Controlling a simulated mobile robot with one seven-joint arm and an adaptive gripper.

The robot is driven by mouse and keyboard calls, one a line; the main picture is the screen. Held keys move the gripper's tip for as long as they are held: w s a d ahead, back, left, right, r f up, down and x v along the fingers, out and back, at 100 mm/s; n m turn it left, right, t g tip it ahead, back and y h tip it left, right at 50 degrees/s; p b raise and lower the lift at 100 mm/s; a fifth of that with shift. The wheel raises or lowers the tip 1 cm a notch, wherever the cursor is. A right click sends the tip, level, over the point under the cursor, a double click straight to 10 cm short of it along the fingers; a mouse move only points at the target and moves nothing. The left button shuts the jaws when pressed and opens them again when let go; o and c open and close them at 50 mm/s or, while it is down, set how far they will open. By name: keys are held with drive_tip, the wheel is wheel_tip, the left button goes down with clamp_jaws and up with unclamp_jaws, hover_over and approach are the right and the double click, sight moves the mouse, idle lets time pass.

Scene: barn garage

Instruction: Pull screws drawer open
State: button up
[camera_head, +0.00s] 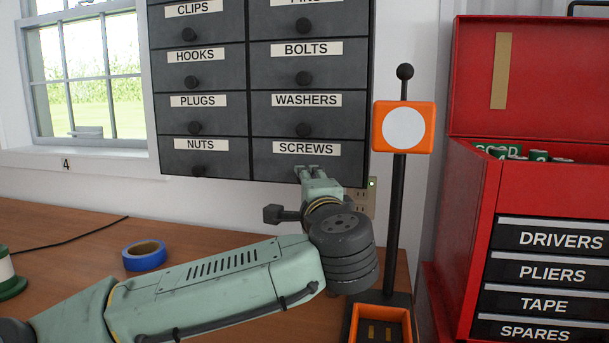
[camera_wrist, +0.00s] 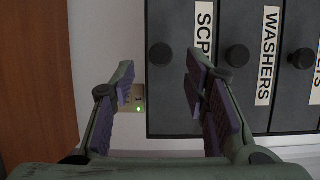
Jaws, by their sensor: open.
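The screws drawer (camera_head: 340,160) is the bottom right drawer of a dark grey cabinet. Its front looks flush with its neighbours, so it looks shut. Its round black knob (camera_wrist: 160,54) shows in the wrist view, in the gap between my fingers and slightly beyond their tips. In the head view the knob is hidden behind my gripper (camera_head: 307,172), which is at the drawer's lower edge. In the wrist view my gripper (camera_wrist: 160,78) is open and empty, its purple-padded fingers apart on either side of the knob's line. No contact with the knob shows.
The washers drawer (camera_head: 335,118) is directly above and the nuts drawer (camera_head: 222,157) to the left. An orange device on a black post (camera_head: 397,200) stands close on the right, before a red tool chest (camera_head: 475,220). Blue tape (camera_head: 145,262) lies on the wooden bench.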

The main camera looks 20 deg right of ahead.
sight(313, 157)
drive_tip(key=w, duration=0.2)
drive_tip(key=w+d+p, duration=0.1)
drive_tip(key=w, duration=0.1)
drive_tip(key=shift+w, duration=0.3)
clamp_jaws()
idle(0.3)
drive_tip(key=shift+s, duration=0.1)
